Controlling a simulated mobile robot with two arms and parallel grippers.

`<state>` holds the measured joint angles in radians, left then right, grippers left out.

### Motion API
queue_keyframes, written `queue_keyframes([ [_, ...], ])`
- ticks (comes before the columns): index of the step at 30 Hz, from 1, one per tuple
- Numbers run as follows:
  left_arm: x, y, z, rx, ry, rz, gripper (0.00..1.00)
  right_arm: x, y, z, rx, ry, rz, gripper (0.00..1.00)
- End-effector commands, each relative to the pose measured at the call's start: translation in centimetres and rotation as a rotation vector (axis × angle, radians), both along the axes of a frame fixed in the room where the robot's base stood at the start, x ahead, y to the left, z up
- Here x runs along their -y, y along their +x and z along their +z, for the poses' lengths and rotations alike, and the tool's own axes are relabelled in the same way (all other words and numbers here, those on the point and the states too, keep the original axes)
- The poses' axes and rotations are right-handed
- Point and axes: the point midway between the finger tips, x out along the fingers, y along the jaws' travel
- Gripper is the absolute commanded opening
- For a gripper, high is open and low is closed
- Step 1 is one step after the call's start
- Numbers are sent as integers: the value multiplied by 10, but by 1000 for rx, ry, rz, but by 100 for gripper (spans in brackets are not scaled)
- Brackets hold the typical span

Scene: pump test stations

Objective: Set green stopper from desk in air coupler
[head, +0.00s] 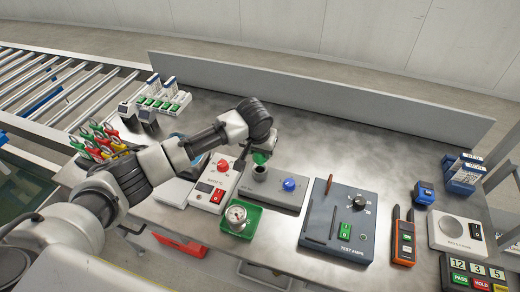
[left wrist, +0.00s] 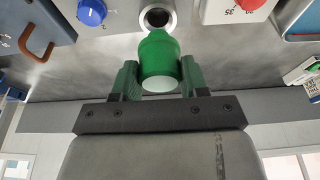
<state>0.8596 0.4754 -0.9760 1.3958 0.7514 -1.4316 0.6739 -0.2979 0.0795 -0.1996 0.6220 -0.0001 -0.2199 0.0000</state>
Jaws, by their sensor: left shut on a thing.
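My left gripper (head: 262,153) is shut on the green stopper (head: 260,159), which also shows between the two green fingers in the left wrist view (left wrist: 159,58). The air coupler (head: 259,172) is a short grey upright cylinder on a grey block with a blue knob. In the left wrist view its dark round opening (left wrist: 156,17) shows just beyond the stopper's narrow end. The stopper is over or very close to the coupler; I cannot tell whether they touch. My right gripper is not in view.
A red-knob box (head: 213,185) stands left of the coupler, and a green tray (head: 252,232) with a gauge is in front. A dark test box (head: 337,222) stands to the right. Colourful-handled tools (head: 98,145) stand at the far left. Bare desk lies behind the coupler.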

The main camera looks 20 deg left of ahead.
Motion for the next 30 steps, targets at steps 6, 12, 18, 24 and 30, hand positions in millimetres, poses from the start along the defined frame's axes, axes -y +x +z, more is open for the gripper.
queue_keyframes([
  [6, 0, 0, -17, 0, 0, -1, 20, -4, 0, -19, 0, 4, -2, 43],
  [12, 0, 0, -28, -2, -1, 1, 20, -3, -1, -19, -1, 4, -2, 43],
  [18, 1, 0, -35, -1, -1, 0, 20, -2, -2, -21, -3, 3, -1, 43],
  [24, 0, 0, -36, 0, -1, 0, 20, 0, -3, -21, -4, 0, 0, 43],
  [30, 0, 0, -36, -1, -1, 0, 20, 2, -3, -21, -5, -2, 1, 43],
])
